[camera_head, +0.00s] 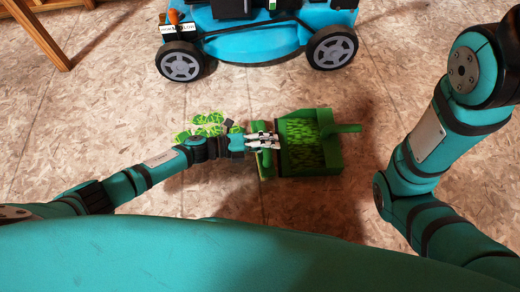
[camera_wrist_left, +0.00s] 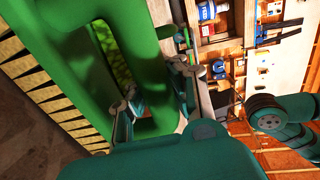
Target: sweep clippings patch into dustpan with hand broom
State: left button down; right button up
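The green dustpan (camera_head: 330,160) lies on the floor in the head view, its handle pointing right. Bright green leafy bits show inside it. More of the clippings patch (camera_head: 207,124) lies on the floor to the left, partly hidden by my left arm. My left gripper (camera_head: 264,141) is at the dustpan's left edge. In the left wrist view its fingers (camera_wrist_left: 152,100) close around a green bar of the hand broom (camera_wrist_left: 75,65), whose pale bristles show at left. The broom also shows in the head view (camera_head: 265,165). My right gripper is out of view.
A blue mower (camera_head: 250,42) with grey wheels stands behind the dustpan. A wooden leg (camera_head: 45,35) stands at the upper left. The tan floor between my right arm and the dustpan is clear.

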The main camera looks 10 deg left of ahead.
pick_arm(q)
jog(key=shift+x, duration=0.75)
jog(key=r+p, duration=0.2)
jog(key=a+r+p, duration=0.1)
jog(key=r+p, duration=0.1)
jog(key=r, duration=0.1)
jog(key=a+r+p, duration=0.1)
jog(key=r+p, duration=0.1)
jog(key=p, duration=0.1)
jog(key=shift+s+a+r, duration=0.1)
jog(key=shift+a+r, duration=0.05)
jog(key=shift+r, duration=0.2)
jog(key=shift+a+r+p, duration=0.25)
jog(key=shift+r+p, duration=0.25)
jog(key=shift+r, duration=0.05)
